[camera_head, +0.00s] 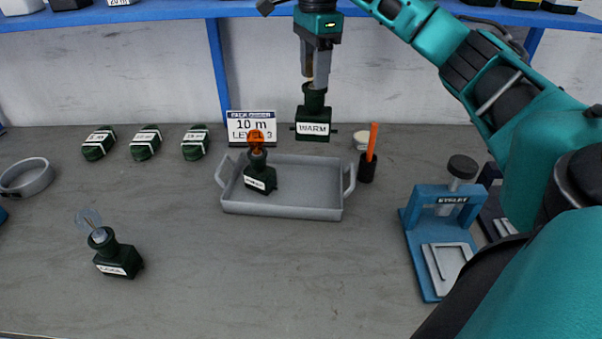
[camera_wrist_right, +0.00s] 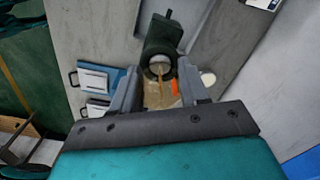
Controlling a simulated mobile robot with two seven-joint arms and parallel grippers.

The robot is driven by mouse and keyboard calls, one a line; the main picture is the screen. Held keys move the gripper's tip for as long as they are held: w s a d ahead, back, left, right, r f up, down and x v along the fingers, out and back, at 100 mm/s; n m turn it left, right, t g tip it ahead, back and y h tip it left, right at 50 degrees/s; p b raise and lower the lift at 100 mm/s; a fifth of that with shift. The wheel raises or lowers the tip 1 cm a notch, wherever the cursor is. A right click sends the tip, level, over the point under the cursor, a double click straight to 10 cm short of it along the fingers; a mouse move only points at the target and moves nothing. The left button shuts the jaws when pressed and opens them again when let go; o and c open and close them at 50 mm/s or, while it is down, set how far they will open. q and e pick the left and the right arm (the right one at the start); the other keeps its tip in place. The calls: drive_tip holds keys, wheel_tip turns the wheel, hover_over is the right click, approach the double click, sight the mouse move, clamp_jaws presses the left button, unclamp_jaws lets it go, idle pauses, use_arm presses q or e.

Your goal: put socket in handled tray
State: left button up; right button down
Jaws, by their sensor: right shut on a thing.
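My right gripper (camera_head: 318,78) is shut on a dark green socket (camera_head: 313,100) with a white label reading "WARM". It holds this socket upright in the air, above and behind the handled tray. The held socket (camera_wrist_right: 162,40) also shows between the fingers (camera_wrist_right: 160,92) in the right wrist view. The grey handled tray (camera_head: 310,185) stands on the bench. A second green socket (camera_head: 260,178) with an orange top stands in the tray's left part. A third green socket (camera_head: 118,259) with a clear looped top stands on the bench at the front left. My left gripper is not in view.
Several small labelled green blocks (camera_head: 146,143) lie at the back left. The front middle is clear.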

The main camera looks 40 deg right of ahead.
sight(314, 103)
wheel_tip(314, 103, down, 20)
drive_tip(key=shift+r+b, duration=0.25)
drive_tip(key=shift+b, duration=0.05)
drive_tip(key=shift+f, duration=0.1)
drive_tip(key=c, duration=0.6)
unclamp_jaws()
drive_tip(key=shift+o, duration=0.2)
wheel_tip(314, 103, up, 12)
drive_tip(key=shift+r, duration=0.15)
drive_tip(key=shift+s, duration=0.1)
